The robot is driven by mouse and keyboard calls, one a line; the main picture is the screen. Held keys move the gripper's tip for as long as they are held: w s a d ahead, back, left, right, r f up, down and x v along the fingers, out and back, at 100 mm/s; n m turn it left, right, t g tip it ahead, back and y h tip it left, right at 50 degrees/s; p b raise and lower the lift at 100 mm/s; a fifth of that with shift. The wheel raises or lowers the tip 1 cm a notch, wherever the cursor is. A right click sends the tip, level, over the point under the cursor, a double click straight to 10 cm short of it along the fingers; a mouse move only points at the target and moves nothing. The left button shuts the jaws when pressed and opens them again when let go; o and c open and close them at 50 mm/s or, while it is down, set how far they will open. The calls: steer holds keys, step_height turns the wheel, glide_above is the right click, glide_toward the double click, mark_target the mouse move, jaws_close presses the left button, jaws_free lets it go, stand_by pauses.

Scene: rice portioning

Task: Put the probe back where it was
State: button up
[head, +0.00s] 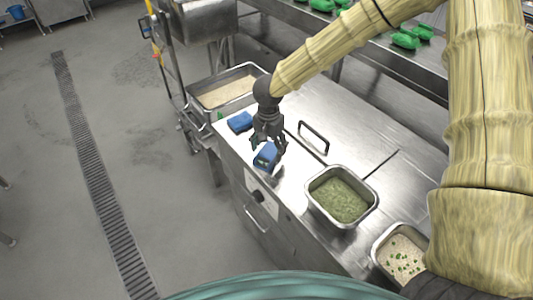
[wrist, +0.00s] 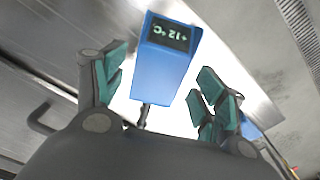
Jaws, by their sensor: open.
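The probe is a blue box-shaped device (wrist: 165,68) with a small dark display reading about +12°C, seen upside down in the wrist view. A short dark stem shows at its near end. In the head view the blue probe (head: 267,156) is at the front edge of the steel counter, just below my gripper (head: 269,144). My gripper is open, with its green-padded fingers (wrist: 168,88) on either side of the probe. Gaps show between the pads and the probe in the wrist view. I cannot tell what the stem's tip touches.
A second blue block (head: 240,122) lies on the counter (head: 235,140) to the left. A pan of green food (head: 341,198), a pan of pale food with green bits (head: 402,256) and a tray of pale grains (head: 225,92) stand around. A black handle (head: 314,138) rises right of my gripper.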

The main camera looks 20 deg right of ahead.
mark_target(268, 151)
step_height(268, 151, up, 10)
steer(key=b, duration=0.1)
steer(key=shift+f, duration=0.25)
steer(key=shift+a, duration=0.15)
